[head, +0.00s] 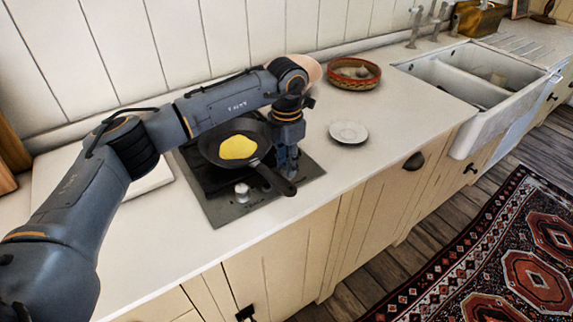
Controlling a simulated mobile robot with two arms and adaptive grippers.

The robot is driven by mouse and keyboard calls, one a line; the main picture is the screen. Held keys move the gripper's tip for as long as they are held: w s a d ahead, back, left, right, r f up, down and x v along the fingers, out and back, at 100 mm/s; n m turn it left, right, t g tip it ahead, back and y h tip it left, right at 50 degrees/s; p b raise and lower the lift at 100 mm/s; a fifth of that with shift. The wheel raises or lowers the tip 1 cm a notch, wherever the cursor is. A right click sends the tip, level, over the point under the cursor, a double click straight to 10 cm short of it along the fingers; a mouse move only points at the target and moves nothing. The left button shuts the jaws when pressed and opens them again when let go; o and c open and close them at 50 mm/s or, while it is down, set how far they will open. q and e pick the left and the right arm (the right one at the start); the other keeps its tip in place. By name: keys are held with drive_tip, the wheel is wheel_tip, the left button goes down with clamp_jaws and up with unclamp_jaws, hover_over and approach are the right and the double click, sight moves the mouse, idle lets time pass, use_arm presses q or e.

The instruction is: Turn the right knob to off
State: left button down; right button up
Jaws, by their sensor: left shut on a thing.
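The black cooktop (228,207) is set into the white counter. A pale left knob (242,190) stands at its front, left of the pan's handle. I cannot make out the right knob; my left gripper (287,166) is over the right front of the cooktop, where it hides that spot. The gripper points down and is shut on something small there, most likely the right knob. A black frying pan (210,146) with a yellow egg-like food (238,147) sits on the cooktop. Its handle (275,180) runs toward the front, close beside the gripper. My right gripper is not in view.
A small white saucer (348,131) and a red patterned bowl (354,79) stand right of the cooktop. A white double sink (462,75) is farther right. A white board (150,181) lies at left. The counter's front edge is clear.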

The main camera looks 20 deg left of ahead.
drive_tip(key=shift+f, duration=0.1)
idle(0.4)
use_arm(q)
drive_tip(key=c, duration=1)
unclamp_jaws()
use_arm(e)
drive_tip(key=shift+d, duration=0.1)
use_arm(q)
wheel_tip(320, 180, up, 12)
